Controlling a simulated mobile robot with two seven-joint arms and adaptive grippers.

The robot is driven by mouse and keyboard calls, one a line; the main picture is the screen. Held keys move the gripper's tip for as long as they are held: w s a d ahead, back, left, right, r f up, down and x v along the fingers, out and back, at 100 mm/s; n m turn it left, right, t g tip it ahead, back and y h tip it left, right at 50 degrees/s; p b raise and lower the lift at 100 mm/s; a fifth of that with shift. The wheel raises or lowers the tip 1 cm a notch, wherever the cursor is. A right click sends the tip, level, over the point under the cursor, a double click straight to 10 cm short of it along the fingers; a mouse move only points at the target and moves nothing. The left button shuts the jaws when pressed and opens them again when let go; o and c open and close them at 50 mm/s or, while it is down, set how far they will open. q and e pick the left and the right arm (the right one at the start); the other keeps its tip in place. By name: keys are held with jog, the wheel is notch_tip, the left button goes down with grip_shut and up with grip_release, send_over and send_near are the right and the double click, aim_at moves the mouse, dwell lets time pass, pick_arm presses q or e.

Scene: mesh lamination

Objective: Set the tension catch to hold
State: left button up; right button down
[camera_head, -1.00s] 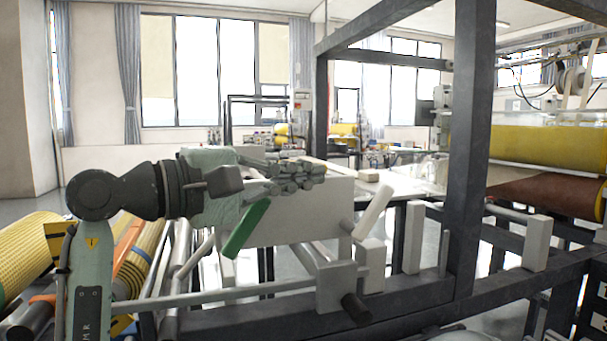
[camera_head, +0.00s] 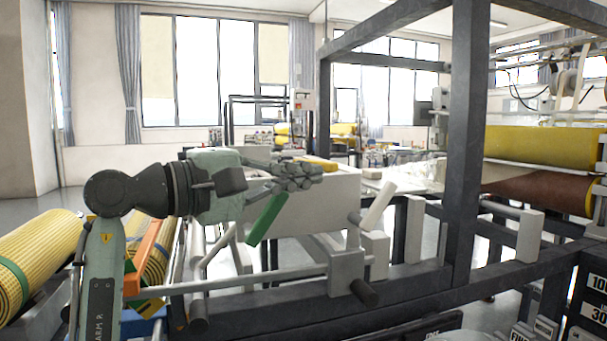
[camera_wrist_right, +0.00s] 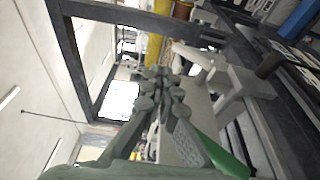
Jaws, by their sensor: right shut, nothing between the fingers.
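My right gripper (camera_head: 318,172) is shut and empty, with its fingers pointing right, in front of and near the top of a pale box-shaped housing (camera_head: 320,208). A green bar-shaped handle (camera_head: 266,220) slants just below the fingers; it also shows beside the gripper in the wrist view (camera_wrist_right: 222,155). A white lever (camera_head: 378,205) leans up and to the right of the fingertips, with a visible gap. A grey block with a dark round knob (camera_head: 364,292) sits below it. I cannot tell which part is the tension catch. My left gripper is not in view.
A dark frame post (camera_head: 467,140) and lower beam (camera_head: 420,285) stand at the right. A grey bar (camera_head: 230,285) crosses low in front of the housing. Yellow rolls (camera_head: 40,250) lie at left. A yellow roll (camera_head: 540,145) and a brown one (camera_head: 545,188) hang at right.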

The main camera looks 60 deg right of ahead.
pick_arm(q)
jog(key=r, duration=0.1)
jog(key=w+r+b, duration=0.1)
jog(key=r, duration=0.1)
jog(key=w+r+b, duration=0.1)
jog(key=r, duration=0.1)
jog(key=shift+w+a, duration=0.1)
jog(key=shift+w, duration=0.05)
pick_arm(e)
jog(key=s+a, duration=0.5)
jog(key=a, duration=0.4)
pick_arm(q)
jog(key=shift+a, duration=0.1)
